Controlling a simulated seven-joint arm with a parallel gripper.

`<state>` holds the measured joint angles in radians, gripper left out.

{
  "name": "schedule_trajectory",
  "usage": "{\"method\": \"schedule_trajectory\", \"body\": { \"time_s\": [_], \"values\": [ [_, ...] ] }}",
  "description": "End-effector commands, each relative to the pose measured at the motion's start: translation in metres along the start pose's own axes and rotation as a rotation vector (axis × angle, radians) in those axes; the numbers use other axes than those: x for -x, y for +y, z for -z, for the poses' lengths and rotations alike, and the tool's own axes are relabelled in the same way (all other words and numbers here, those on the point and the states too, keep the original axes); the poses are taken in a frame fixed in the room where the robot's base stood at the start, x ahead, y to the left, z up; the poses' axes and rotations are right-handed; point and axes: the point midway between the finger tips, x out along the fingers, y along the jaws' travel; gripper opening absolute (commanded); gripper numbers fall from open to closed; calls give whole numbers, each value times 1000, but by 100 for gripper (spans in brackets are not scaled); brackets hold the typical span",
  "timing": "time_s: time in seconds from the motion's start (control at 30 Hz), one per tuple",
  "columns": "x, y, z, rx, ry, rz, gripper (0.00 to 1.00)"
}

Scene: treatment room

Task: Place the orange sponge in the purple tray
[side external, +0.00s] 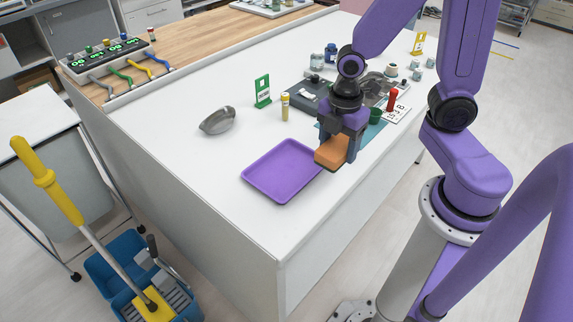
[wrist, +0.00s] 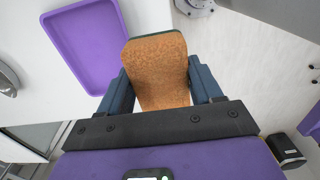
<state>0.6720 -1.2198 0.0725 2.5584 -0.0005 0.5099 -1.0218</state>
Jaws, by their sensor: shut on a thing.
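The orange sponge (side external: 331,152) is held between the fingers of my gripper (side external: 340,148), above the white table and beside the right edge of the purple tray. In the wrist view the sponge (wrist: 158,72) fills the space between the two blue fingers of my gripper (wrist: 160,85), and a dark green layer shows along its far edge. The purple tray (side external: 262,192) lies flat on the table and is empty. In the wrist view the tray (wrist: 70,52) is to the left of the sponge, partly hidden by a finger.
A yellow-capped tube (side external: 285,107) and a green sign (side external: 262,91) stand behind the tray. A green cup (side external: 375,115), a red-handled item (side external: 392,100) and several bottles crowd the area behind my gripper. The table's front is clear.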

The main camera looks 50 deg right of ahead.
Motion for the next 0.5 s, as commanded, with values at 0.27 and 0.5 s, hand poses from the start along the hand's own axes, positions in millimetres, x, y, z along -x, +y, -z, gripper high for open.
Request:
{"method": "schedule_trajectory", "body": {
  "time_s": [0.27, 0.5],
  "values": [
    [-8, 18, 2, -2, -1, 2, 37],
    [-16, 36, 3, -2, -1, 2, 37]
  ]
}}
